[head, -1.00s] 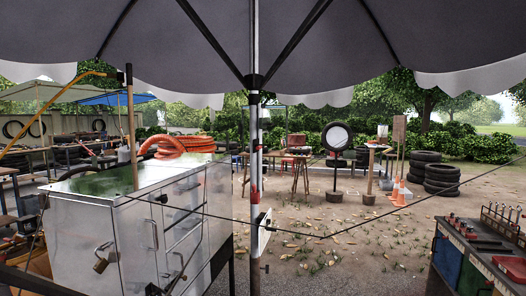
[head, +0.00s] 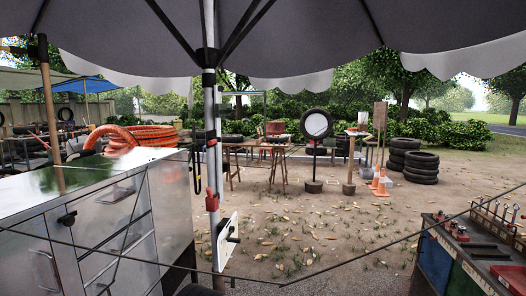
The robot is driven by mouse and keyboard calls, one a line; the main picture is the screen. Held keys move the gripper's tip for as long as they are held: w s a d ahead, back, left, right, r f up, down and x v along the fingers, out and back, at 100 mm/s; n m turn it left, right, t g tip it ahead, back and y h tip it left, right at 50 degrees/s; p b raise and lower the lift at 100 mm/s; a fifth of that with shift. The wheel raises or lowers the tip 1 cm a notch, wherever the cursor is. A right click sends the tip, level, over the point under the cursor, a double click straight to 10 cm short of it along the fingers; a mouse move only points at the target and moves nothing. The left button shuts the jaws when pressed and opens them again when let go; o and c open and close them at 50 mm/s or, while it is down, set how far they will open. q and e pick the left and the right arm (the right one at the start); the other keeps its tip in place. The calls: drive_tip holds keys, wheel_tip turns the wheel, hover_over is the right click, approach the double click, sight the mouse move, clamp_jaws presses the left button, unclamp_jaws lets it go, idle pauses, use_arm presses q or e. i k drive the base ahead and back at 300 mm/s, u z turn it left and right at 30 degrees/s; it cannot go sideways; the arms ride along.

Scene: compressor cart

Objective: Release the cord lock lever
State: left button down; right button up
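The umbrella pole (head: 211,140) stands upright left of centre under the grey canopy (head: 330,35). A small red part (head: 212,201) sits on the pole and may be the cord lock lever; its position is too small to tell. Below it, a white plate (head: 226,243) with a dark crank-like handle (head: 233,232) is fixed to the pole. Neither of my grippers can be made out in the head view.
A metal cabinet (head: 100,225) fills the lower left, with an orange hose coil (head: 140,135) behind it. A thin dark cord (head: 350,263) sags across the foreground. A tool bench (head: 480,245) stands at right. Leaf-strewn ground (head: 320,225) between is clear.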

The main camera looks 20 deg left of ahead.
sight(212, 141)
drive_tip(key=u, duration=0.15)
drive_tip(key=i, duration=1.35)
drive_tip(key=u, duration=0.5)
